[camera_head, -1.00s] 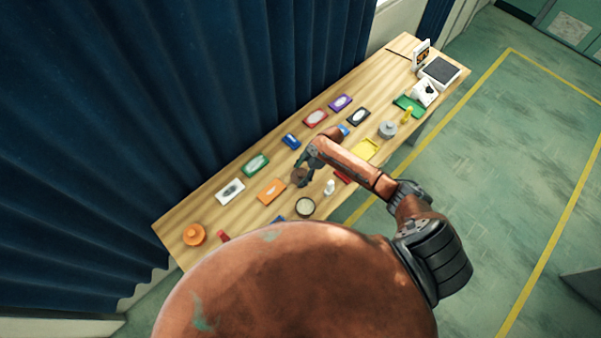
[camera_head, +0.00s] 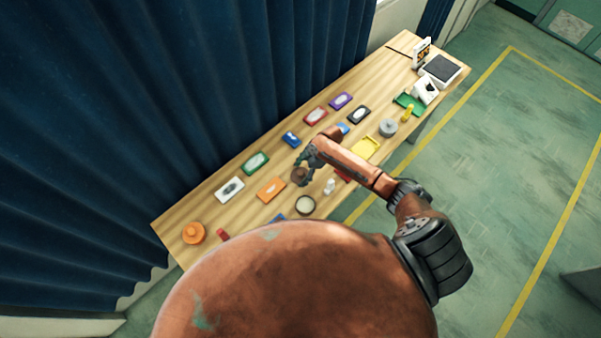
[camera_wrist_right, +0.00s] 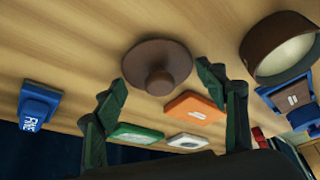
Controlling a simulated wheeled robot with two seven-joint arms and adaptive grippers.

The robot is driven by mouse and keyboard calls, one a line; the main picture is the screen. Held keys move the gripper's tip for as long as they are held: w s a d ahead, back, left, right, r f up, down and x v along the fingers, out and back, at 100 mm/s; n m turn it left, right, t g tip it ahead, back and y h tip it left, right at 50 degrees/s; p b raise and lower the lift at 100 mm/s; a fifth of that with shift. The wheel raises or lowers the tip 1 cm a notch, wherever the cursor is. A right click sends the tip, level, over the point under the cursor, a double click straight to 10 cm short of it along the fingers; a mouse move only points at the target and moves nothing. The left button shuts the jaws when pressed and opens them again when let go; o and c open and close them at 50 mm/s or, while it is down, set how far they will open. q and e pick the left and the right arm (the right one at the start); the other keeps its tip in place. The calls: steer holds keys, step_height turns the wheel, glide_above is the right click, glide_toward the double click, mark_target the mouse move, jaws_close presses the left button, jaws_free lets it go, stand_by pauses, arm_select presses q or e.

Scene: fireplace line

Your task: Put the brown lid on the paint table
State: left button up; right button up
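The brown lid (camera_head: 299,176) is a round disc with a knob. It appears to lie on the wooden table (camera_head: 208,205), near the middle of its length. In the right wrist view the lid (camera_wrist_right: 157,60) shows with its knob toward me. My right gripper (camera_head: 304,164) is right by the lid in the head view. In the wrist view its two fingers (camera_wrist_right: 160,92) are spread apart on either side of the knob, with visible gaps and no contact. My left gripper is not in view.
A brown open pot (camera_head: 305,205) with a pale inside stands near the lid; it also shows in the wrist view (camera_wrist_right: 282,48). An orange box (camera_head: 271,190), a green box (camera_head: 256,164) and a white bottle (camera_head: 330,186) are around. An orange lidded pot (camera_head: 193,233) stands at the left end.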

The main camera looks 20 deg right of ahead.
mark_target(301, 172)
steer(key=shift+o, duration=0.6)
steer(key=o, duration=0.5)
steer(key=shift+c, duration=0.2)
steer(key=shift+c, duration=0.5)
steer(key=shift+c, duration=1.1)
steer(key=p+v, duration=0.4)
steer(key=v, duration=0.1)
